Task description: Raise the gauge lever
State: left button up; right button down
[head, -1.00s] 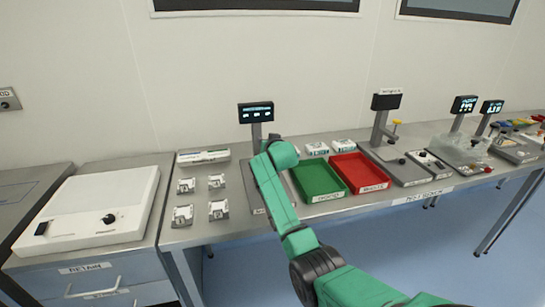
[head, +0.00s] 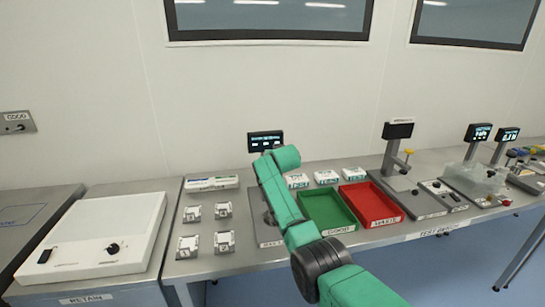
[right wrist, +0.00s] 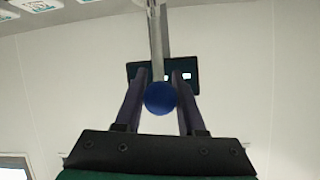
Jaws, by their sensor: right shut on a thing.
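In the right wrist view, my right gripper (right wrist: 159,78) is shut on the gauge lever, with its two fingers either side of the lever's grey rod. The lever's blue ball knob (right wrist: 160,98) shows between the fingers. The gauge's dark display (right wrist: 188,76) is behind them. In the head view, the gauge display (head: 265,141) stands at the back of the bench. My green right arm hides most of the gauge stand, the lever and the right gripper there. A bare part of the gauge's grey base (head: 262,230) shows left of the arm. My left gripper is not in view.
A green tray (head: 340,230) and a red tray (head: 390,217) sit right of my arm. Several small metal blocks (head: 223,242) lie to the left. White boxes (head: 326,177) stand behind the trays. Another display stand (head: 397,131) is farther right.

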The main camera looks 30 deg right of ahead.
jog(key=shift+s+a+f, duration=0.15)
jog(key=shift+f, duration=0.4)
jog(key=c, duration=0.6)
grip_release()
jog(key=shift+o, duration=0.2)
jog(key=shift+w+f, duration=0.1)
jog(key=shift+w, duration=0.4)
jog(key=shift+v, duration=0.8)
jog(key=b+v, duration=0.4)
jog(key=v, duration=0.8)
jog(key=shift+s+r, duration=0.3)
jog(key=shift+s, duration=0.05)
